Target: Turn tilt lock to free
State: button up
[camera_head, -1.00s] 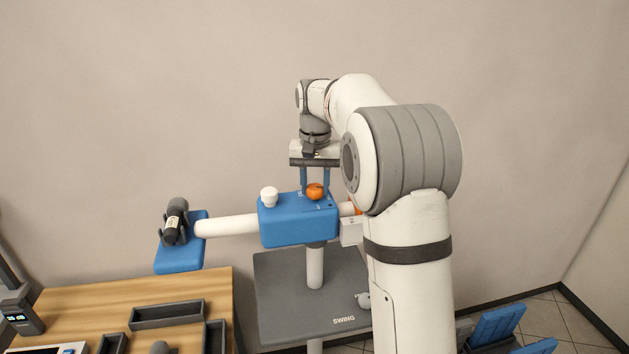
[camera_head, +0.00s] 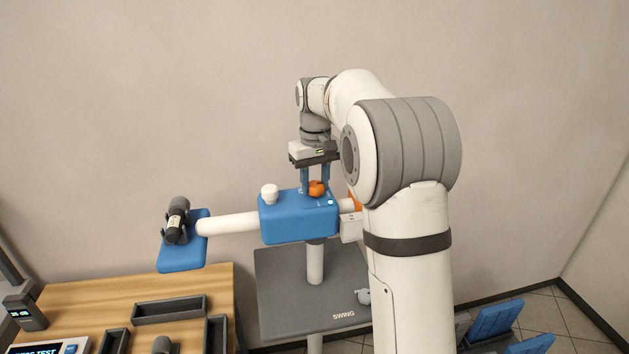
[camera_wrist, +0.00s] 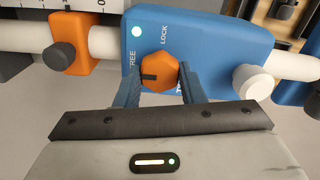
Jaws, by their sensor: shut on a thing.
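The tilt lock is an orange knob (camera_wrist: 160,68) on top of a blue block (camera_wrist: 213,38). In the wrist view its dark pointer mark faces left, beside the word FREE; the word LOCK stands at its upper right. A small light (camera_wrist: 136,31) on the block glows pale green-white. My gripper (camera_wrist: 157,82) is shut on the knob, one blue finger on each side. In the head view my gripper (camera_head: 316,184) reaches down from above onto the knob (camera_head: 317,189), and the light (camera_head: 330,202) shows on the block (camera_head: 298,224).
A white knob (camera_head: 269,194) stands on the block near the lock. A white tube (camera_head: 228,224) runs to a blue plate (camera_head: 183,260) bearing a dark cylinder (camera_head: 175,224). An orange collar (camera_wrist: 72,42) with a dark knob sits on the tube. A wooden table (camera_head: 80,300) stands lower left.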

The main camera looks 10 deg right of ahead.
aim_at(315, 184)
jog(key=o, duration=1)
jog(key=shift+r, duration=0.15)
notch_tip(315, 184, up, 8)
jog(key=shift+f+b, duration=0.25)
jog(key=shift+b, duration=0.25)
